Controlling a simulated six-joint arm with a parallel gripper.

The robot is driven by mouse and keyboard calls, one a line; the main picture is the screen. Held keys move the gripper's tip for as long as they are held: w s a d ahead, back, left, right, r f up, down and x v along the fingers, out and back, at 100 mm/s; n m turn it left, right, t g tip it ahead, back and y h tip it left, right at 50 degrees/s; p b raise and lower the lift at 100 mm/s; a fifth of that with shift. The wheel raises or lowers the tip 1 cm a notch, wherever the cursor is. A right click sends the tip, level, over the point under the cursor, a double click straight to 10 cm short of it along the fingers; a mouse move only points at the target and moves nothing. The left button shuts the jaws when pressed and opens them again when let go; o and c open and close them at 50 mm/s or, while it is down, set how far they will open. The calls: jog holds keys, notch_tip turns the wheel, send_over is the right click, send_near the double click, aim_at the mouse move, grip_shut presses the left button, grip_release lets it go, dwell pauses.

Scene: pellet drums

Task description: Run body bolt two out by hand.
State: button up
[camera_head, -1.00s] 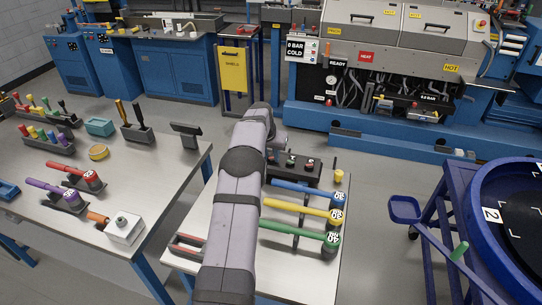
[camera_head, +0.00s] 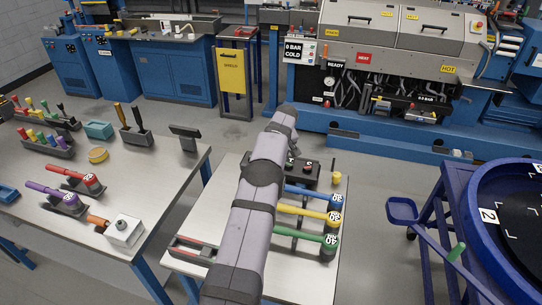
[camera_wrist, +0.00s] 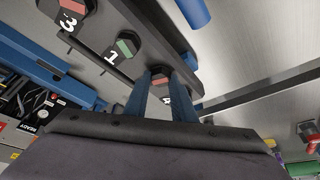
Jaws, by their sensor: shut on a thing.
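In the wrist view, my gripper (camera_wrist: 162,85) reaches its two blue fingers down around a dark bolt head with a red top (camera_wrist: 161,77), one finger on each side. The white number on it is partly hidden and I cannot read it surely. It sits in a row on a dark block (camera_wrist: 195,45) with a green-topped bolt marked 1 (camera_wrist: 122,47) and a red-topped bolt marked 3 (camera_wrist: 74,14). In the head view the dark block (camera_head: 312,180) stands on the pale table, partly behind my arm, and my fingertips are hidden.
Blue (camera_head: 312,193), yellow (camera_head: 308,212) and green (camera_head: 305,234) handled tools lie in front of the block. A blue round-topped stand (camera_head: 463,205) is at the right. The blue press (camera_head: 395,140) stands behind. Another table (camera_head: 150,180) with tools is at the left.

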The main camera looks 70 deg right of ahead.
jog(key=shift+s+a+f+n+y+p, duration=0.1)
jog(key=shift+f+n+y+p, duration=0.2)
jog(key=shift+n+p, duration=0.4)
jog(key=o, duration=1.1)
jog(key=shift+c, duration=0.2)
jog(key=shift+r, duration=0.1)
jog(key=shift+r, duration=0.1)
jog(key=shift+s+r+b, duration=0.2)
jog(key=shift+r+b, duration=0.5)
jog(key=shift+b, duration=0.35)
jog(key=b+v, duration=0.2)
jog(key=v, duration=0.3)
jog(key=shift+s+a+r, duration=0.15)
jog(key=shift+a+r, duration=0.05)
jog(key=shift+r, duration=0.05)
